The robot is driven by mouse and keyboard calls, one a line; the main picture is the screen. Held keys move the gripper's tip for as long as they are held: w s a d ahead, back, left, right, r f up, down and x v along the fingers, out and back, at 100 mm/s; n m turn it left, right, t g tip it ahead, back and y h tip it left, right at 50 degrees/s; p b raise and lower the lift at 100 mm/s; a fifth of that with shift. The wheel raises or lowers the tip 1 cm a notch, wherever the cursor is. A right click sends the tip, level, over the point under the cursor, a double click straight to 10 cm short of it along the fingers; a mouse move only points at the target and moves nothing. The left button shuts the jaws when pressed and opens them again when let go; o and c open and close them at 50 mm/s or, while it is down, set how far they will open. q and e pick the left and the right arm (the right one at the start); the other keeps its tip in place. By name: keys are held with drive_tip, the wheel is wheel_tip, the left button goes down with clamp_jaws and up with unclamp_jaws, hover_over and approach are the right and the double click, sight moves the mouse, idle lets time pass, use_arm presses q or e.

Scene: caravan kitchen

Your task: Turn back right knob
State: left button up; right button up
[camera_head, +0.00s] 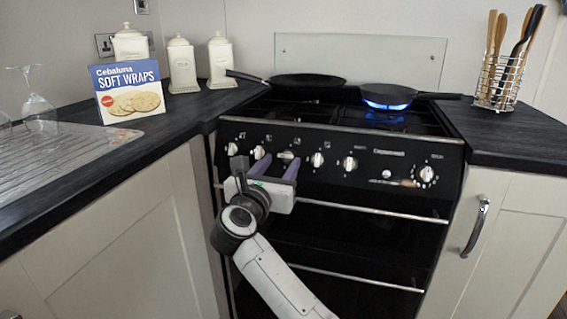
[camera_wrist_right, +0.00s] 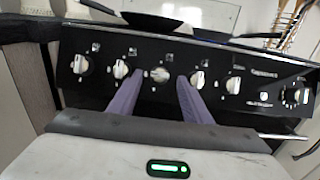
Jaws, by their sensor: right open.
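The black stove's front panel (camera_head: 375,177) carries a row of white knobs. The third knob from the left (camera_wrist_right: 159,74) sits between the two purple fingers of my right gripper (camera_head: 277,163). In the right wrist view my right gripper (camera_wrist_right: 158,78) is open around this knob, one finger on each side; I cannot tell whether they touch it. The fourth knob (camera_head: 317,160) is just right of the right finger and free. A blue flame (camera_head: 387,105) burns under the right pan (camera_head: 390,95). Which knob feeds that burner cannot be read. My left gripper is not in view.
A second dark pan (camera_head: 305,81) stands on the left of the hob. Oven door rails (camera_head: 375,210) run below the panel. A wraps box (camera_head: 130,92) and cream canisters (camera_head: 182,65) stand on the left counter; a utensil rack (camera_head: 498,82) stands on the right.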

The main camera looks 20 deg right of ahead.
sight(286, 156)
drive_tip(key=shift+x, duration=1.5)
